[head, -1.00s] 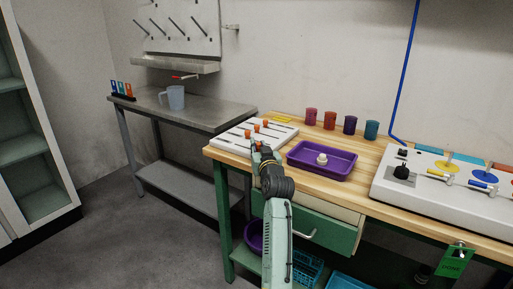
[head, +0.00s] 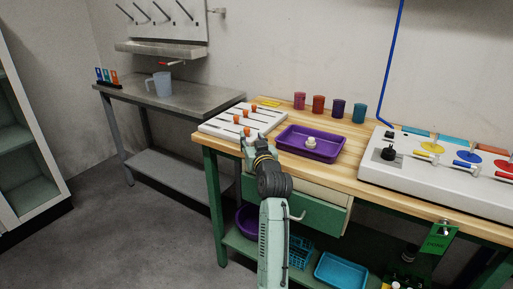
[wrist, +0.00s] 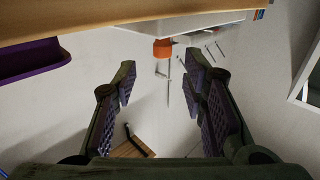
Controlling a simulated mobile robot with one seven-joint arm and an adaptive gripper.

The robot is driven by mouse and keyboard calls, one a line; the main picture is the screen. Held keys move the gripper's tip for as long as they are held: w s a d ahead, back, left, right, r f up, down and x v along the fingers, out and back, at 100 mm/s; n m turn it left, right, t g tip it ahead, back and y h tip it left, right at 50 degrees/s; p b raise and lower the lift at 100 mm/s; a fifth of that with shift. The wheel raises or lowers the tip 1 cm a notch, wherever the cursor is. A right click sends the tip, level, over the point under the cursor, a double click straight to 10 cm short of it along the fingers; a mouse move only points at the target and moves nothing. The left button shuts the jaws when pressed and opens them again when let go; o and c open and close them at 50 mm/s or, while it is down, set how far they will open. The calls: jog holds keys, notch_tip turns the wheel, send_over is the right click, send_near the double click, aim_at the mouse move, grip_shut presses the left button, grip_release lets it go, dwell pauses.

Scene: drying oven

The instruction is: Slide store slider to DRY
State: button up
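The white slider panel (head: 222,122) lies on the left end of the wooden bench, with several orange knobs on dark slots. One orange knob (head: 247,131) is at the front edge, close to my gripper (head: 250,143). The labels are too small to read, so I cannot tell which slider is store or where DRY is. In the wrist view my gripper (wrist: 160,92) has its two padded fingers wide apart with nothing between them. An orange knob (wrist: 162,48) shows beyond the fingertips, below the panel's white edge (wrist: 185,27), apart from the fingers.
A purple tray (head: 318,153) with a white object stands right of the panel; its edge shows in the wrist view (wrist: 35,60). Several coloured cups (head: 338,108) stand behind. A white control unit (head: 400,170) is at right. A steel table (head: 190,97) is at left.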

jog(key=s+d, duration=0.1)
jog(key=s, duration=0.5)
jog(key=shift+s, duration=0.15)
